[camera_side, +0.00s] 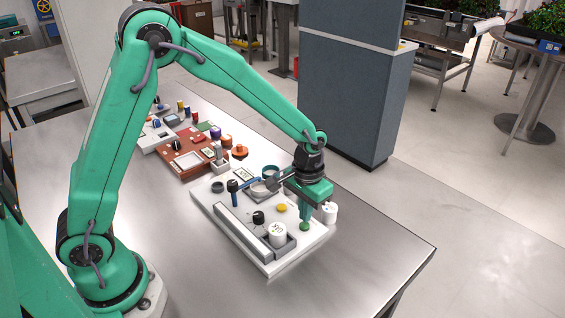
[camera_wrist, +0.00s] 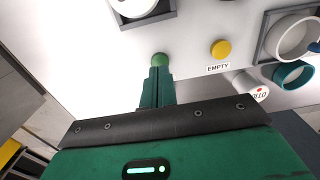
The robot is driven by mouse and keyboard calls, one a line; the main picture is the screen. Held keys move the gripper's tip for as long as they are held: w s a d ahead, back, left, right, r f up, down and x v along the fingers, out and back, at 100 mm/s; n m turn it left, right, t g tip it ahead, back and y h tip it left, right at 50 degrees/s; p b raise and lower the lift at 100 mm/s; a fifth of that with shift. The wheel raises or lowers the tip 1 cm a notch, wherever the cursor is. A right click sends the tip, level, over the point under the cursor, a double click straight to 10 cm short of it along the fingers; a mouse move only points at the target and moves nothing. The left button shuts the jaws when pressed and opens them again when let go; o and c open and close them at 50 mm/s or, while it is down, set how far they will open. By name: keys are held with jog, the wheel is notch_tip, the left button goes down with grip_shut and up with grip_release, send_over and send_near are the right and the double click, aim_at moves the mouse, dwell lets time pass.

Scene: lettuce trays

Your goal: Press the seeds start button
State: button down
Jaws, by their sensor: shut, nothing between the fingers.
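A green round button (camera_side: 304,226) sits on the white panel (camera_side: 262,262), near its front right edge. The same green button shows in the wrist view (camera_wrist: 160,59), just beyond my fingertips. My gripper (camera_side: 305,217) is shut with nothing in it and points down at the green button. In the wrist view the closed fingers (camera_wrist: 159,71) line up with the button and overlap its near edge. I cannot tell whether the tips touch it. No label for the green button is readable. A yellow button (camera_wrist: 221,49) with an "EMPTY" label is to its right in the wrist view.
The panel also holds a white cup (camera_side: 277,235) in a grey holder, a black knob (camera_side: 258,218) and a teal ring (camera_wrist: 293,74). A white labelled container (camera_side: 329,213) stands close beside my gripper. A red-brown panel (camera_side: 187,163) lies behind. The table's front right is clear.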

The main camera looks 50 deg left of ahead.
jog(key=shift+r, duration=2.9)
notch_tip(320, 180, up, 10)
jog(key=s+a+r+t, duration=0.2)
jog(key=s+a, duration=0.2)
jog(key=s, duration=0.5)
jog(key=s+a+r+t, duration=0.2)
jog(key=s+a, duration=0.3)
jog(key=s, duration=0.5)
jog(key=shift+s+a+t, duration=0.25)
jog(key=shift+s+t, duration=0.05)
jog(key=shift+t, duration=0.5)
